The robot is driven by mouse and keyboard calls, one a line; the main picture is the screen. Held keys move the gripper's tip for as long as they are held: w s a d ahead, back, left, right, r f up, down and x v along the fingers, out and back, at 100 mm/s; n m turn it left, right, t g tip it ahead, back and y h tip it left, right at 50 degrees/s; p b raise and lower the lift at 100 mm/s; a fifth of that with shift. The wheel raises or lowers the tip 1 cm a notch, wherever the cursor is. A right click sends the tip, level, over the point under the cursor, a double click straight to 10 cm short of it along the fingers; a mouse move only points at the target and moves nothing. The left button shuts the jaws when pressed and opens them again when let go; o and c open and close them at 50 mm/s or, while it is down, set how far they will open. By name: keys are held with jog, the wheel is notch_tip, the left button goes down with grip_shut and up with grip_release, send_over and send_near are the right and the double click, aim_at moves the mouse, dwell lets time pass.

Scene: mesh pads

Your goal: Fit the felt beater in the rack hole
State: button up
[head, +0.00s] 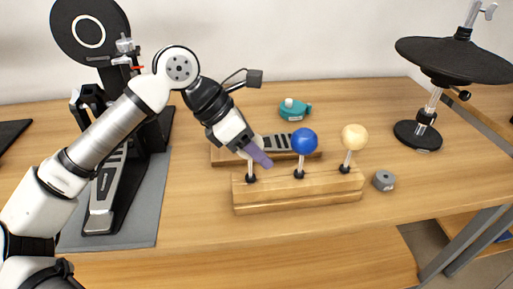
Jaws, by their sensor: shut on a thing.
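The wooden rack (300,196) lies on the table, a long block with a row of positions. A blue ball beater (305,141) and a cream ball beater (354,137) stand upright in its middle and right positions. At its left end a pale beater, which I take for the felt beater (250,167), shows a short metal shaft and a dark collar at the rack top. My gripper (257,152) is shut on this beater from the upper left, and its purple finger hides most of the head. I cannot tell how deep the shaft sits.
Behind the rack lies a wooden board with a dark ribbed plate (276,143). A teal object (294,109) is farther back and a grey cylinder (384,180) is right of the rack. A drum pedal (105,190) stands left on a grey mat; a cymbal stand (418,134) is at right.

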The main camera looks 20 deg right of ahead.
jog(key=o, duration=1.1)
